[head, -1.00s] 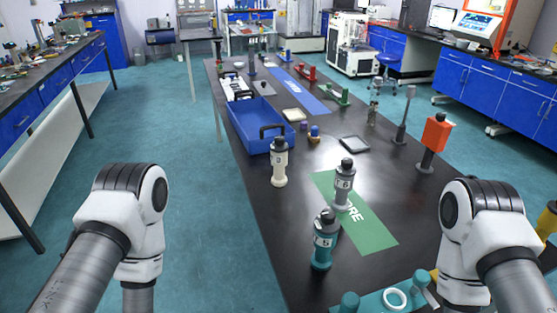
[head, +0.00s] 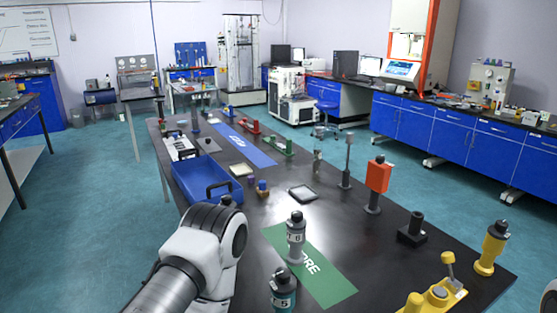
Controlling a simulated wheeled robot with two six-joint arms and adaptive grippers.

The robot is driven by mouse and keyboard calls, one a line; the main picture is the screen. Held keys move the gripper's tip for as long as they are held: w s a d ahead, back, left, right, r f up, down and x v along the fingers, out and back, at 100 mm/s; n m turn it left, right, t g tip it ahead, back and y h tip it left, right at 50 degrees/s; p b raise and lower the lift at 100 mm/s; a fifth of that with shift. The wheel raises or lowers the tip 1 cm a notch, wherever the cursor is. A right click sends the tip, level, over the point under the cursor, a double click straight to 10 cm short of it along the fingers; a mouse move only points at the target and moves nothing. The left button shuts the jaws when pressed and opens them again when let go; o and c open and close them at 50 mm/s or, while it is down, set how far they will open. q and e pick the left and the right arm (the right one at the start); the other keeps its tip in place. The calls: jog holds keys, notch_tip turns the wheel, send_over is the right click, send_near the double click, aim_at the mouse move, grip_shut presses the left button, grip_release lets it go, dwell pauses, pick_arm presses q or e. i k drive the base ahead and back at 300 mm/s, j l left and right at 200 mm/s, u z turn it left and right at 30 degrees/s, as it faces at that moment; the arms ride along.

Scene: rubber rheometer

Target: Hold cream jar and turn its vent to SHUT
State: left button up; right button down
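The cream jar is almost wholly hidden behind my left arm in the head view; only what looks like its dark cap (head: 226,201) shows above the arm's joint, near the blue tray's front corner. Its vent and marking cannot be seen. My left arm comes in at the lower left, but its gripper is out of the frame. Only a sliver of my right arm shows at the lower right edge, and its gripper is also out of view.
A grey jar (head: 296,240) stands at the green mat (head: 327,280), with a teal jar (head: 284,291) nearer. A blue tray (head: 180,190) is at the left table edge. A yellow jar (head: 492,250), a yellow fixture (head: 438,298) and an orange block on a stand (head: 377,176) stand to the right.

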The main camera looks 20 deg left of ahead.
aim_at(226, 200)
jog(key=j+z, duration=0.2)
jog(key=j, duration=0.2)
jog(key=j+z, duration=0.2)
jog(key=j, duration=0.25)
jog(key=k+j+z, duration=0.2)
jog(key=j, duration=0.2)
jog(key=j+z, duration=0.2)
jog(key=j, duration=0.2)
jog(key=k+j+z, duration=0.2)
jog(key=j, duration=0.2)
jog(key=j+z, duration=0.25)
jog(key=j, duration=0.15)
jog(key=k+l, duration=0.05)
jog(key=k, duration=0.05)
